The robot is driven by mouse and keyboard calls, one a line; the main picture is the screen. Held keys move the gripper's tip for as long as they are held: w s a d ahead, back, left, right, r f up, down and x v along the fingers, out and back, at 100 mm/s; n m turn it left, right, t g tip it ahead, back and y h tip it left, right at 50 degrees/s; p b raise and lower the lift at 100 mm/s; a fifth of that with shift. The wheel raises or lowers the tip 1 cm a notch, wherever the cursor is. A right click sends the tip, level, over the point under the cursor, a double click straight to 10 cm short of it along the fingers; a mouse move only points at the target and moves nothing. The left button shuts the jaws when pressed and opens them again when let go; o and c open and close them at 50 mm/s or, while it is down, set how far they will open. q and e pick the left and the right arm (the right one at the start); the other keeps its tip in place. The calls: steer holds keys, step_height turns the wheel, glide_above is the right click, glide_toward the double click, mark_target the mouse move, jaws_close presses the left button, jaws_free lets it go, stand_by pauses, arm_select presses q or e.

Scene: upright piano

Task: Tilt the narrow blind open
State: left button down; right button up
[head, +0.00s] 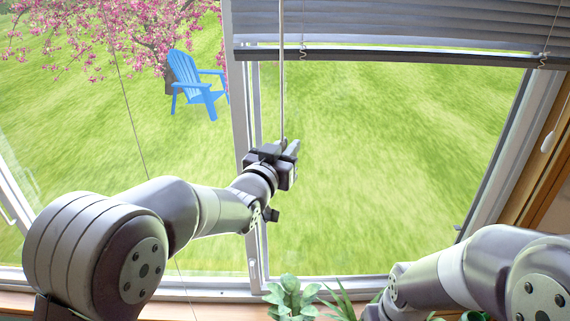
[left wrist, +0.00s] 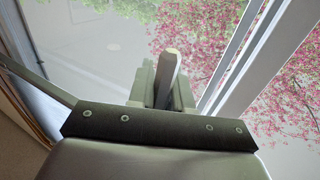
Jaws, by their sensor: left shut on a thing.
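The grey slatted blind (head: 400,20) hangs across the top of the right window pane in the head view, its slats lying close together. Its thin tilt wand (head: 282,80) hangs down from the left part of the blind. My left gripper (head: 284,150) is shut on the wand's lower part, in front of the window. In the left wrist view the gripper's fingers (left wrist: 163,88) show close together around a pale-tipped bar; I cannot tell which part this is. My right arm shows at lower right in the head view, but its gripper is out of view.
A window post (head: 244,110) stands just behind my left gripper. Thin cords (head: 127,90) hang at left, and a cord with a white pull (head: 548,141) hangs at far right. Green plants (head: 290,297) stand at the sill below. The space before the right pane is clear.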

arm_select(q)
steer(key=shift+s+d+r+m+g+h+p, duration=0.15)
steer(key=shift+s+m+g+h+p, duration=0.15)
steer(key=shift+m+g+h+p, duration=1.75)
steer(key=shift+s+d+r+m+g+h+p, duration=0.1)
steer(key=shift+s+d+m+g+h+p, duration=0.15)
steer(key=shift+m+g+h+p, duration=1.8)
steer(key=shift+s+d+r+m+g+h+p, duration=0.2)
steer(key=shift+m+g+h+p, duration=0.75)
steer(key=shift+m+g, duration=2.1)
steer(key=shift+s+a+n+g+h, duration=0.15)
steer(key=shift+n+g, duration=0.15)
steer(key=shift+g, duration=0.25)
steer(key=shift+d+n+g+h, duration=0.1)
steer(key=shift+n+g, duration=0.15)
steer(key=shift+g, duration=0.25)
steer(key=c, duration=1.1)
jaws_free()
steer(key=shift+a+f, duration=0.15)
steer(key=shift+f, duration=0.05)
